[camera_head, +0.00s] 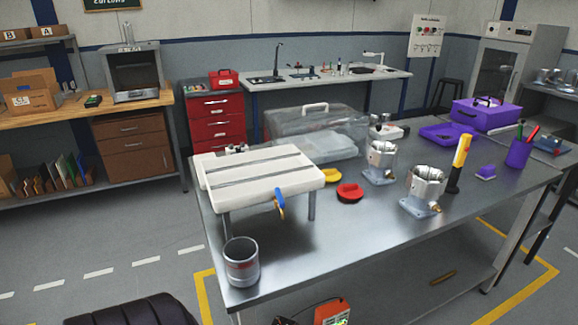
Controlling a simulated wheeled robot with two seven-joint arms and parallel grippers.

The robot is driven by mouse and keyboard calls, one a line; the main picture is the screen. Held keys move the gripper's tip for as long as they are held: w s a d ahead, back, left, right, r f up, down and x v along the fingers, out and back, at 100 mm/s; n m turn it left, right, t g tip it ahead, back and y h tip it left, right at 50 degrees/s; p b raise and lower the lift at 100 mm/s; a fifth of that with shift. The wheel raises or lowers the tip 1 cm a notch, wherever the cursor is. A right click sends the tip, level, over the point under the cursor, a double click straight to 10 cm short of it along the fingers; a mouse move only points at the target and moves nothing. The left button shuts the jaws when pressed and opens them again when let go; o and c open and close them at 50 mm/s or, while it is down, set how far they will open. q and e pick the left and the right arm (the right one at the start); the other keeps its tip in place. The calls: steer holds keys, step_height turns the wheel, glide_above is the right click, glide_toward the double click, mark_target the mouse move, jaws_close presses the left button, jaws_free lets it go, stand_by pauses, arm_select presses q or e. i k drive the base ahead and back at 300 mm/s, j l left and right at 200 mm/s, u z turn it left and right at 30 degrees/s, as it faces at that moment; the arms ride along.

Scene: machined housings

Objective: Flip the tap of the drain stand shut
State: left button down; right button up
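The drain stand (310,184) is a white, slotted tray on grey legs at the left of the steel table. Its tap (282,212) is brass-coloured and hangs at the tray's front right edge. A blue handle (279,197) sits at the tap, slightly tilted. The tap is too small to tell whether it is open or shut. A grey metal cup (241,262) stands on the table's front left corner, left of and nearer than the tap. Neither of my grippers shows in the head view.
The steel table (365,231) also carries red (349,193) and yellow (332,176) round pieces, two machined housings (380,162) (426,188), a yellow-black tool (459,164), a clear case (314,132) and a purple box (485,113). The table's front middle is clear.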

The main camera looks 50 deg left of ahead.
mark_target(279, 196)
steer(key=i+l+u, duration=0.1)
steer(key=i+u, duration=0.15)
steer(key=u, duration=0.15)
steer(key=i+l+u, duration=0.2)
steer(key=u, duration=0.25)
steer(key=i+l+u, duration=0.2)
steer(key=u, duration=0.2)
steer(key=i+l+u, duration=0.1)
steer(key=l+u, duration=0.35)
steer(key=i+l+u, duration=0.1)
steer(key=l+u, duration=0.15)
steer(key=u, duration=0.15)
steer(key=l+u, duration=0.45)
steer(key=l, duration=0.25)
